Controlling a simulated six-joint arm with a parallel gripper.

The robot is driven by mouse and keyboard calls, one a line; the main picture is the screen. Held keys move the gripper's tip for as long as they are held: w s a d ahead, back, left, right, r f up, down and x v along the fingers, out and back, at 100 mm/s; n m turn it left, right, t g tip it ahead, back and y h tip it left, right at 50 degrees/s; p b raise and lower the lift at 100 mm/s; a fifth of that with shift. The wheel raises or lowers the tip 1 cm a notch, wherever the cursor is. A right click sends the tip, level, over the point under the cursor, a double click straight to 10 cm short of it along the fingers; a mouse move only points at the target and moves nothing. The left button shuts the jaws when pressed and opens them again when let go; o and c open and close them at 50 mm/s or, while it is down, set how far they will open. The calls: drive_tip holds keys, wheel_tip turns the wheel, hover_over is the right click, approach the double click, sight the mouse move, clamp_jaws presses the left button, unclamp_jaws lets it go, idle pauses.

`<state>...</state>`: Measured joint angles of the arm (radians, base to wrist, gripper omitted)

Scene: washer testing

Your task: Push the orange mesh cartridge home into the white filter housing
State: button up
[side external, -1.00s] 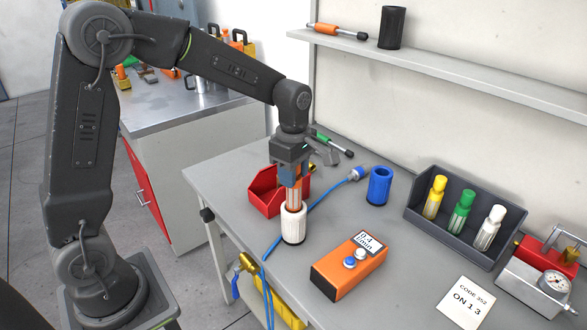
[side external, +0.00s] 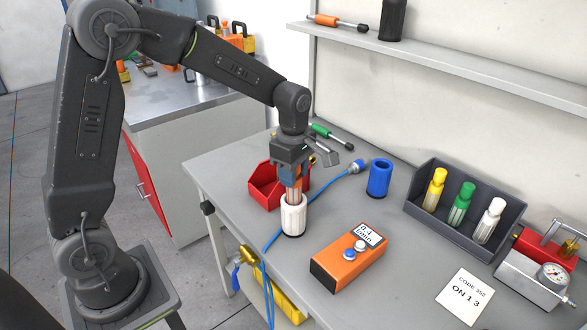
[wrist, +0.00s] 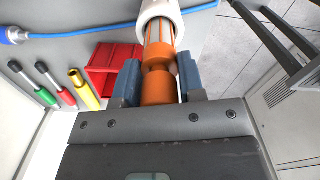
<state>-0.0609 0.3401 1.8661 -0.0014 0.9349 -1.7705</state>
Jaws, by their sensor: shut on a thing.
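The white filter housing (side external: 293,216) stands upright on the grey bench, and its open end shows in the wrist view (wrist: 160,12). The orange mesh cartridge (wrist: 157,87) is partly inside the housing, with its upper part sticking out above the rim. It also shows in the side view (side external: 293,192), just under the fingers. My gripper (side external: 292,180) points down over the housing and is shut on the cartridge. In the wrist view the blue-grey fingers of my gripper (wrist: 159,84) flank the cartridge head. The cartridge's lower end is hidden inside the housing.
A red bin (side external: 262,187) sits close behind the housing. A blue hose (side external: 325,189) runs past it. An orange meter box (side external: 348,263) lies in front right. A blue cylinder (side external: 380,179) and a dark tray (side external: 420,212) of coloured cartridges stand farther right.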

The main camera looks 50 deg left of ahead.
sight(293, 192)
drive_tip(key=shift+f, duration=1.5)
drive_tip(key=shift+f, duration=0.2)
drive_tip(key=shift+f, duration=1.1)
drive_tip(key=o, duration=1)
drive_tip(key=shift+o, duration=0.2)
